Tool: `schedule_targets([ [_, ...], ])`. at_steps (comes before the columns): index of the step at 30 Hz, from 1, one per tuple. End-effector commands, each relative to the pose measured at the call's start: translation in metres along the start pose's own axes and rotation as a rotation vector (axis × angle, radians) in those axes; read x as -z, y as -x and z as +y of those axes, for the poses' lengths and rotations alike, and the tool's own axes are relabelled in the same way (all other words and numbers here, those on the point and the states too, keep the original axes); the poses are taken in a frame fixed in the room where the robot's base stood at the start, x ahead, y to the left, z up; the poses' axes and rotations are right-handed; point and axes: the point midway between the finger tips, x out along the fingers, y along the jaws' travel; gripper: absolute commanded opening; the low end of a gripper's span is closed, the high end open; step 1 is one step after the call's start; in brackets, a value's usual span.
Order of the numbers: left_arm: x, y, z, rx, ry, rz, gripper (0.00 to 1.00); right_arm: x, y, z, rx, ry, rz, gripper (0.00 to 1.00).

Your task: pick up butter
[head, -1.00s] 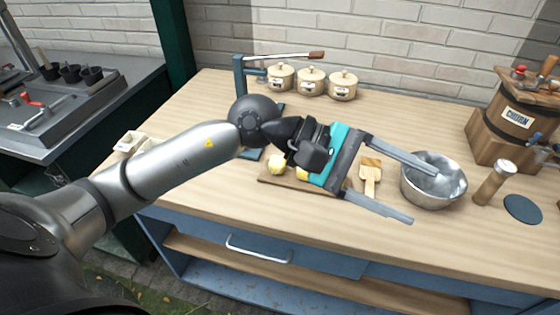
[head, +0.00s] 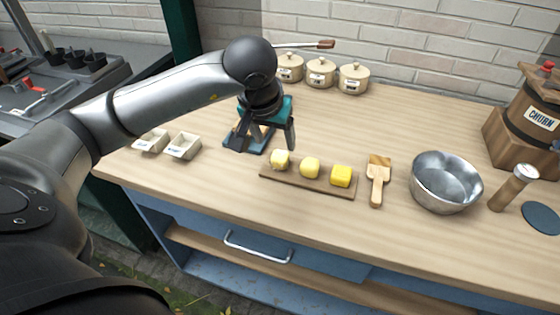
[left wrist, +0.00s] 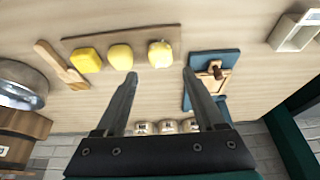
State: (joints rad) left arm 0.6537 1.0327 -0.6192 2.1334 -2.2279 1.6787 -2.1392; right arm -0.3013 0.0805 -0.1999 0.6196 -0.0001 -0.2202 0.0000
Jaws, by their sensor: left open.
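Three butter lumps sit in a row on a narrow wooden board (head: 300,183) on the table. In the head view, the left lump (head: 280,159) is pale and uneven, the middle one (head: 310,167) is rounder, and the right one (head: 341,176) is a deeper yellow block. My left gripper (head: 266,147) points down, open and empty, just left of and behind the pale lump. In the left wrist view, the pale lump (left wrist: 160,54) shows beyond the gap between the open fingers (left wrist: 160,74), not between them. My right gripper is not in view.
A blue press stand (head: 240,142) is beside and partly behind my left gripper. Two small trays (head: 184,146) are at left; lidded pots (head: 320,73) stand behind. The front table strip is clear.

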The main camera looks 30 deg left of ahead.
Motion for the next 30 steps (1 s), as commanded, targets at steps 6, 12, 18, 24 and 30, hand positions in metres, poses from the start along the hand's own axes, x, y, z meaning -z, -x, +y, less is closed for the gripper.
schedule_targets([
  [6, -0.001, -0.036, 0.001, -0.003, 0.002, -0.002, 0.71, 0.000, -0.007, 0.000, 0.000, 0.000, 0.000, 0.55],
  [12, 0.000, -0.049, 0.001, -0.003, 0.001, -0.001, 0.71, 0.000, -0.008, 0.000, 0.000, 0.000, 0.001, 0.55],
  [18, -0.001, -0.080, -0.001, -0.004, 0.003, -0.003, 0.71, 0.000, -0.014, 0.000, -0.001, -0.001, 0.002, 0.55],
  [24, 0.001, -0.094, -0.001, -0.003, 0.001, 0.001, 0.71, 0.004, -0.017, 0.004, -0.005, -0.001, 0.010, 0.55],
  [30, 0.001, -0.094, -0.001, -0.003, 0.001, 0.001, 0.71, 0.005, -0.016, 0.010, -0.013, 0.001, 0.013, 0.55],
])
